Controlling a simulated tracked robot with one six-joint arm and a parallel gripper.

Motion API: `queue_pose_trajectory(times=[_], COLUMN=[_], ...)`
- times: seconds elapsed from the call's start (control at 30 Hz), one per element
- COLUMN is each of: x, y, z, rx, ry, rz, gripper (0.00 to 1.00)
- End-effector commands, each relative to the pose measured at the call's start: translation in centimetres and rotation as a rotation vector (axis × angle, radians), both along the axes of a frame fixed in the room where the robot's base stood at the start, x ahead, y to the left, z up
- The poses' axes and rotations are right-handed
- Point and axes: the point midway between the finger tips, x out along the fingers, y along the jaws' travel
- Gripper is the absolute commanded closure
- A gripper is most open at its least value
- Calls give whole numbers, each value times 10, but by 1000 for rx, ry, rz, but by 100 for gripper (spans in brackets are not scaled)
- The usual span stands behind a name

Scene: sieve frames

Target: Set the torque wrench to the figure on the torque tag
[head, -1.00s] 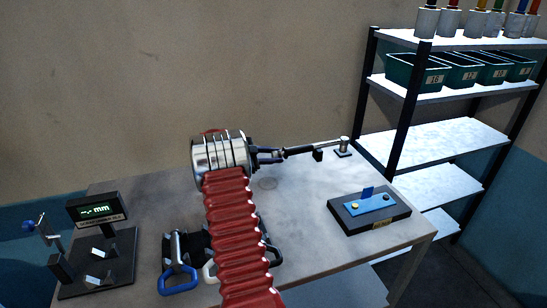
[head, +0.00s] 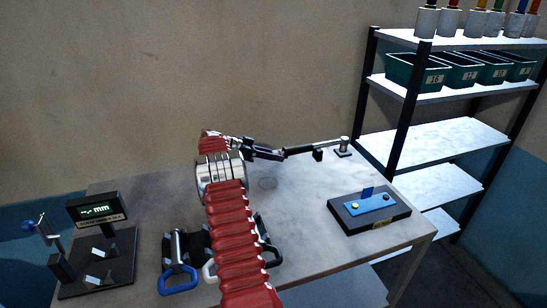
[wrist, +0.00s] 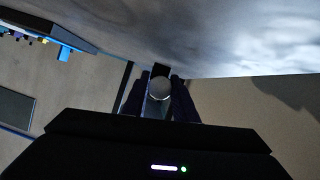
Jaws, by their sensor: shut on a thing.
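The torque wrench (head: 316,149) lies level at the back of the bench, with a dark grip at its left and a thin shaft running right to a small post (head: 343,152). My gripper (head: 282,155) is shut on the wrench's left grip end. In the wrist view my gripper (wrist: 158,88) has its dark fingers either side of the wrench's round grey end (wrist: 160,89). I cannot read any setting on the wrench. A small yellowish label (head: 382,224) is on the front of a dark block; I cannot tell whether it is the torque tag.
The dark block (head: 347,224) carries a blue plate at the bench's right. A gauge with a display (head: 94,211) stands at the left. Blue-handled (head: 178,284) and black-handled (head: 270,258) tools lie at the front. Shelves with green bins (head: 412,73) stand at the right.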

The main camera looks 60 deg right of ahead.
Motion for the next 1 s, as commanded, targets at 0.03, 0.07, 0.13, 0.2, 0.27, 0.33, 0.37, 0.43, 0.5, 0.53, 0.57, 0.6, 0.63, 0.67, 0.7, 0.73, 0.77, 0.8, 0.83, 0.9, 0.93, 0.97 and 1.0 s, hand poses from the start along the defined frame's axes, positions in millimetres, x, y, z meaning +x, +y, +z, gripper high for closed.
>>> queue_pose_trajectory(times=[0.03, 0.07, 0.13, 0.2, 0.27, 0.33, 0.37, 0.43, 0.5, 0.53, 0.57, 0.6, 0.63, 0.67, 0.7, 0.73, 0.77, 0.8, 0.83, 0.9, 0.93, 0.97, 1.0], x=[-1, -1, -1, -1, -1, -1, -1, -1, -1, -1, -1, -1, -1, -1, -1, -1, -1, -1, 0, 0, 0, 0, 0], y=[-1, -1, -1, -1, -1, -1, -1, -1, -1, -1, -1, -1, -1, -1, -1, -1, -1, -1, -1, -1, -1, 0, 0], z=[-1, -1, 0, 0, 0, 0, 0, 0, 1, 1, 1, 1, 0, 1, 1, 1, 0, 0, 0, 0, 0, 0, 0], rx=[11, 18, 30, 40, 44, 46, 47, 47, 47, 46, 46, 46, 46, 46, 46, 46, 46, 46, 46, 46, 46, 46, 46], ry=[12, 20, 32, 41, 45, 48, 48, 49, 49, 49, 49, 49, 49, 49, 49, 49, 49, 48, 48, 48, 48, 48, 48], rz=[0, -1, -2, -1, -1, -1, -1, -1, -1, 0, 0, 0, 0, 0, 0, 0, 0, -1, -1, -1, -1, -1, -1], gripper=[97, 97, 97, 97, 97, 97, 97, 97, 97, 97, 97, 97, 97, 73, 70, 68, 66, 63, 61, 56, 56, 56, 56])
